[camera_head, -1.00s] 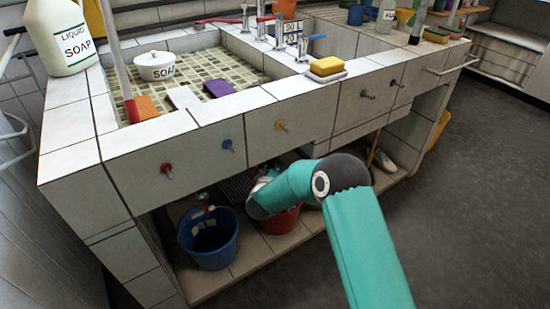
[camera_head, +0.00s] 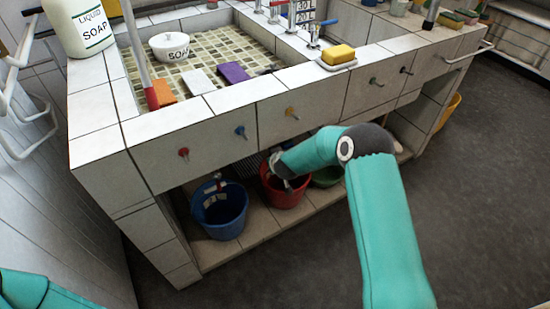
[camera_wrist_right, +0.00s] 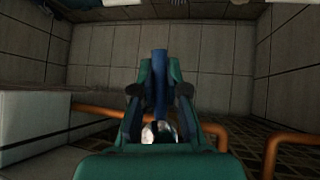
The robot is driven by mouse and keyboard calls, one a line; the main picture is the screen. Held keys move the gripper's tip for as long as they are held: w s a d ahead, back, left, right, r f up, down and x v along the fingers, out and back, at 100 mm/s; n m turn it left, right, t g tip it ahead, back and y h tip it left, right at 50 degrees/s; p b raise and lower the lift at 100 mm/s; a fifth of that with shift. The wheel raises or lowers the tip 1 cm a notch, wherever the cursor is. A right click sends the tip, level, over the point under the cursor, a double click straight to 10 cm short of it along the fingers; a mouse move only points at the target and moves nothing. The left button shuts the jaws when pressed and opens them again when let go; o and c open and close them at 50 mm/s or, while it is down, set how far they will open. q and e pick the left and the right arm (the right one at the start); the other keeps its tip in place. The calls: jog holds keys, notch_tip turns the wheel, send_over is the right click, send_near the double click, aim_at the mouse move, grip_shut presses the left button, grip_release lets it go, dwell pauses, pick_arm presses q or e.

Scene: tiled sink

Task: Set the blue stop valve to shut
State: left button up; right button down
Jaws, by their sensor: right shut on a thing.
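In the right wrist view, the blue stop valve shows as a blue lever (camera_wrist_right: 160,68) pointing up the picture, above a shiny metal body (camera_wrist_right: 160,132). My right gripper (camera_wrist_right: 160,92) is shut on this lever, with a dark fingertip on each side of it. In the head view my right arm reaches under the sink counter, and the counter front hides the gripper and the valve. My left gripper is not in view; only part of my left arm shows at the bottom left.
Copper pipes (camera_wrist_right: 274,150) run near the gripper. Blue (camera_head: 220,214) and red (camera_head: 284,192) buckets stand on the shelf below the counter. Coloured knobs, including a blue knob (camera_head: 240,131), stick out of the counter front (camera_head: 212,140). The floor at the right is clear.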

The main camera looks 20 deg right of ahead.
jog(key=shift+s+a+f, duration=0.1)
jog(key=shift+s+f, duration=0.05)
jog(key=shift+f, duration=0.1)
jog(key=c, duration=1.3)
grip_release()
jog(key=shift+c, duration=0.2)
jog(key=shift+o, duration=0.8)
jog(key=shift+r, duration=0.1)
jog(key=shift+r, duration=0.1)
jog(key=v, duration=1.1)
jog(key=shift+s+r, duration=0.2)
